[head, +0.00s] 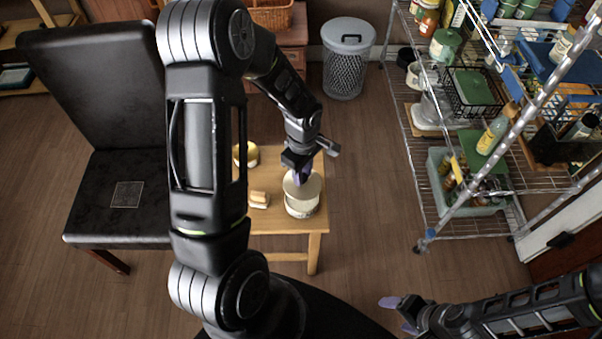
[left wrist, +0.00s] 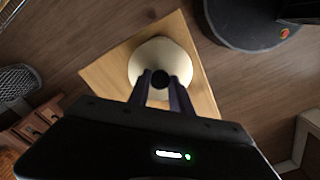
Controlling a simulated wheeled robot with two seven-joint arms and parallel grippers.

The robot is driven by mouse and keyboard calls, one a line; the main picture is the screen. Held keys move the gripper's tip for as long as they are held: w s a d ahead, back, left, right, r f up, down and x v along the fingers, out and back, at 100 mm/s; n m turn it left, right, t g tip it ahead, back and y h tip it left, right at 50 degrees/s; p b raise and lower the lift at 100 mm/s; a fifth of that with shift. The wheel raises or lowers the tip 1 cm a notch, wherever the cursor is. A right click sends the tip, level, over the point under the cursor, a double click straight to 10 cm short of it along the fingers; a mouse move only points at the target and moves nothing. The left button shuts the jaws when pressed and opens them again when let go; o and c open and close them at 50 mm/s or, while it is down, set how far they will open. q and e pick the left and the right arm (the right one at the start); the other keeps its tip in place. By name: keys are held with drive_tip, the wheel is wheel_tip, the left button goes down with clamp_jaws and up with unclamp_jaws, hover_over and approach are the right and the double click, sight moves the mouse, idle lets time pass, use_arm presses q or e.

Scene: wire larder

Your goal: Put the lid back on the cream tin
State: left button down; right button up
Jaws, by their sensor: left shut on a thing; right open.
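The cream lid (head: 312,187) is a pale round disc, and it fills the middle of the left wrist view (left wrist: 150,58) with a dark knob (left wrist: 160,79) at its centre. My left gripper (head: 301,178) is shut on the lid by this knob; its fingers show in the left wrist view (left wrist: 160,84). The cream tin (head: 302,209) stands upright on the small wooden table, directly below the lid. The lid hides the tin's mouth, and I cannot tell whether the two touch. My right gripper (head: 398,314) is open and empty, low at the right of the table.
On the wooden table (head: 284,243) are a small yellow-and-cream container (head: 246,154) and a pale block-like item (head: 259,200). A black chair (head: 120,195) stands left. A loaded wire rack (head: 433,190) stands right, and a grey bin (head: 347,70) behind. Floor between table and rack is clear.

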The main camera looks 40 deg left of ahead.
use_arm(q)
drive_tip(key=shift+s, duration=0.1)
drive_tip(key=shift+f+b, duration=1.9)
drive_tip(key=shift+f, duration=0.75)
drive_tip(key=shift+f+b, duration=0.45)
drive_tip(key=shift+f, duration=0.05)
drive_tip(key=shift+b, duration=0.35)
drive_tip(key=shift+f+b, duration=0.15)
drive_tip(key=shift+b, duration=0.3)
idle(0.4)
drive_tip(key=c, duration=1.1)
unclamp_jaws()
drive_tip(key=shift+o, duration=0.5)
